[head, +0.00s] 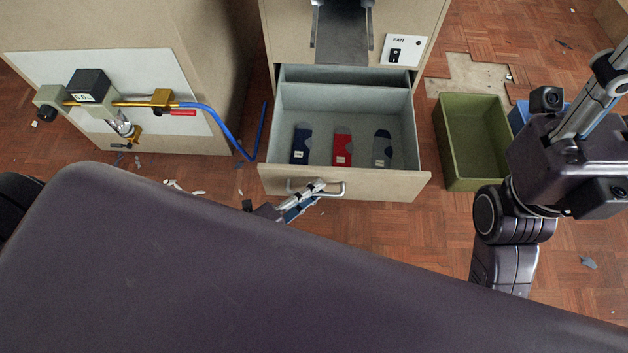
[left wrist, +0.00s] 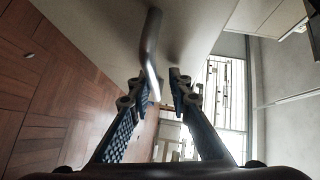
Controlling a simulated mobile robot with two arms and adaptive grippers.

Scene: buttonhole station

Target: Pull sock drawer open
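The sock drawer (head: 345,185) stands pulled out of the beige cabinet, its grey inside open to view. A navy sock (head: 300,146), a red sock (head: 342,149) and a grey sock (head: 381,150) lie in it side by side. My left gripper (head: 318,187) is at the drawer's metal handle (head: 336,190). In the left wrist view the handle bar (left wrist: 151,55) reaches between the fingertips (left wrist: 157,88); a gap shows beside it, so the fingers look open around it.
A green bin (head: 473,183) stands on the floor right of the drawer, with a blue container (head: 521,113) partly hidden behind my right arm. A panel with a brass pipe, valve and blue hose (head: 225,130) is at left. A fan switch (head: 396,54) sits above the drawer.

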